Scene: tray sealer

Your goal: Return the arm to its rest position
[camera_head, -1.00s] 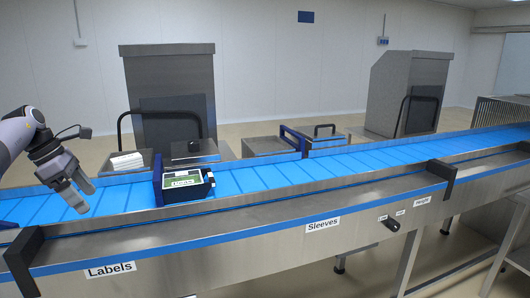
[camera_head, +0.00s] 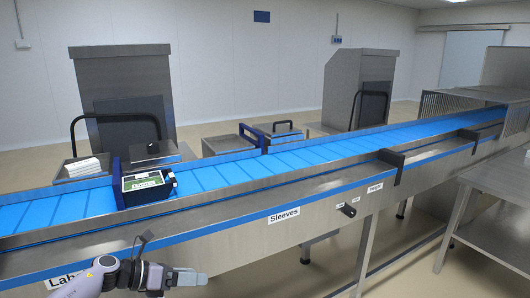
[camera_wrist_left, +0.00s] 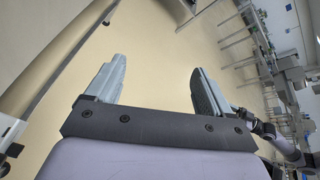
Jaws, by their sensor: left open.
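My left gripper (camera_head: 188,278) is at the bottom of the head view, in front of the conveyor's near side and below the belt, by the Labels sign (camera_head: 68,277). Its arm comes in from the lower left. In the left wrist view my left gripper (camera_wrist_left: 157,88) has its two fingers wide apart with nothing between them, and bare floor shows beyond. My right gripper is not in either view.
The blue conveyor belt (camera_head: 215,177) runs across the head view. A dark device with a green-and-white screen (camera_head: 148,182) stands on it at the left. Steel cabinets (camera_head: 125,90) stand behind. A steel table (camera_head: 500,207) is at the right. Floor is clear between table and conveyor.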

